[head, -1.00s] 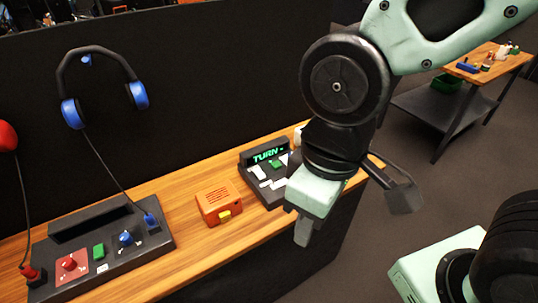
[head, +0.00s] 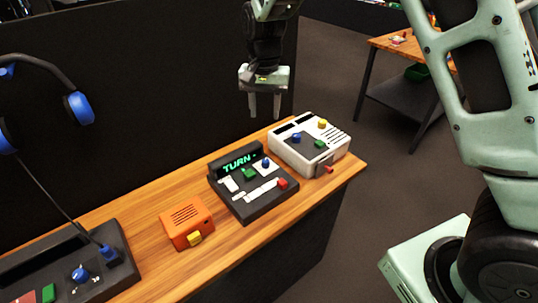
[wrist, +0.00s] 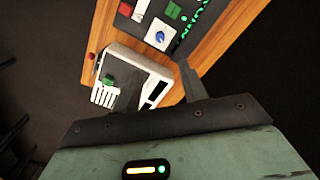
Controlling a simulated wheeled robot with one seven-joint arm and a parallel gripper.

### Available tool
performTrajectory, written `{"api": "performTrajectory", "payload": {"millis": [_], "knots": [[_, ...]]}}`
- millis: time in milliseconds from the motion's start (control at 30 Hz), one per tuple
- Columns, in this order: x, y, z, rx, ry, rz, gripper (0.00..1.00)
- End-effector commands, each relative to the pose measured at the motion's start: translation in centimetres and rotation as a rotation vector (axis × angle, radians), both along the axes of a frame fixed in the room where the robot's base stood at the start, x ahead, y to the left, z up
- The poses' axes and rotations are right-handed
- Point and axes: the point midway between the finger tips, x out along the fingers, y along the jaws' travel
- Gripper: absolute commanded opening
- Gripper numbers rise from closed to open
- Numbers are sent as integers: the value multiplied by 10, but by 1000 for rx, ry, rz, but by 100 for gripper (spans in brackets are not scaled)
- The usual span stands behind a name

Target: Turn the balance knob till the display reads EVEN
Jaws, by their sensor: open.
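The dark panel (head: 243,208) stands on the wooden bench, and its display (head: 239,161) shows green letters reading TURN. It carries a blue knob (head: 266,163) on a white plate, a green button (head: 249,174) and a red knob (head: 283,183) by a white strip. I cannot tell from labels which is the balance knob. In the wrist view the blue knob (wrist: 160,37) and part of the green display lettering (wrist: 203,22) show. My gripper (head: 265,108) is open and empty, fingers down, high above the bench's back edge, apart from the panel.
A white box (head: 309,150) with blue, green and yellow controls and a red handle stands right of the panel. An orange box (head: 186,224) is to its left. Another dark panel (head: 110,250) and hanging headphones (head: 79,107) are further left. A dark wall rises behind.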

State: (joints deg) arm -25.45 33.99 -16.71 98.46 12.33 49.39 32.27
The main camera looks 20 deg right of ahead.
Motion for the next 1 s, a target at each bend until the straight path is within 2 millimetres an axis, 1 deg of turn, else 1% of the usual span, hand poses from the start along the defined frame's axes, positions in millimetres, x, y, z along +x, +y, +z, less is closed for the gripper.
{"api": "performTrajectory", "payload": {"millis": [167, 267, 700, 800, 1000], "knots": [[1, -1, -16, -3, 3, -7, 43], [1, -2, -33, -3, 4, -7, 43], [0, -2, -125, -3, 3, -5, 43], [0, -1, -142, -2, 3, -4, 43], [1, -1, -166, -2, 0, -4, 43]]}}
